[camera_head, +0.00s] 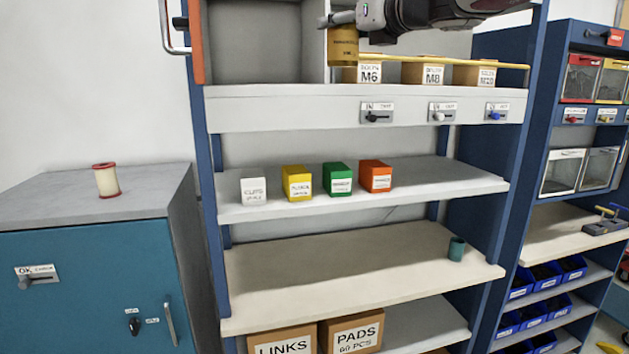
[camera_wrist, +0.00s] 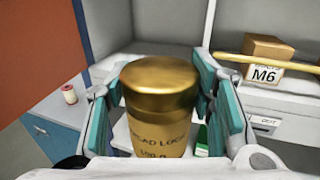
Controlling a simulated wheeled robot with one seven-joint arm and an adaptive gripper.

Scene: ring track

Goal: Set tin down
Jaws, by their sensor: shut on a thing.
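The tin (camera_wrist: 160,100) is a gold-lidded cylinder with a label that reads partly "...EAD LOCK 100 g". My gripper (camera_wrist: 165,110) is shut on it, with teal-padded fingers on both its sides. In the head view the tin (camera_head: 343,46) hangs upright from my gripper (camera_head: 343,20), in front of the upper shelf. It is just left of the M6 box. I cannot tell whether its base touches anything.
An open grey compartment (camera_head: 255,45) lies left of the tin, with an orange door edge (camera_head: 197,40) beside it. Boxes M6 (camera_head: 369,72), M8 (camera_head: 425,75) and another (camera_head: 474,75) stand behind a yellow bar (camera_head: 450,62). Small coloured boxes (camera_head: 337,181) sit on the shelf below.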

